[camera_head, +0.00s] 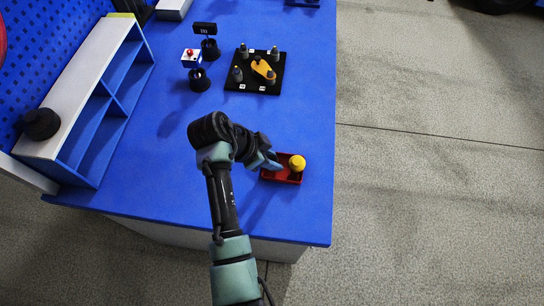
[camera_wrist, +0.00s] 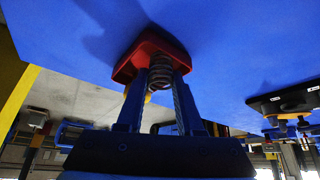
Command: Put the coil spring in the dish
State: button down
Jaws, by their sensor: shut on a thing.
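The red dish (camera_head: 270,176) lies near the right front edge of the blue table, and it also shows in the wrist view (camera_wrist: 128,66). A yellow round piece (camera_head: 297,163) sits at its right side. My gripper (camera_head: 274,164) is at the dish's left side. In the wrist view, my gripper (camera_wrist: 160,82) is shut on the dark metal coil spring (camera_wrist: 158,64), which stands between the two fingers at the dish. I cannot tell whether the spring touches the dish floor. The spring is hidden in the head view.
A black board (camera_head: 236,85) with grey posts and an orange lever stands further back. Two dark holders (camera_head: 199,80) stand left of it. A white-and-blue shelf (camera_head: 83,130) lines the left side. The table's right edge is close to the dish.

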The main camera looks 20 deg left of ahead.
jog(key=c, duration=0.8)
grip_release()
jog(key=shift+c, duration=0.2)
jog(key=v, duration=1.2)
jog(key=shift+p, duration=0.4)
jog(key=shift+r, duration=0.15)
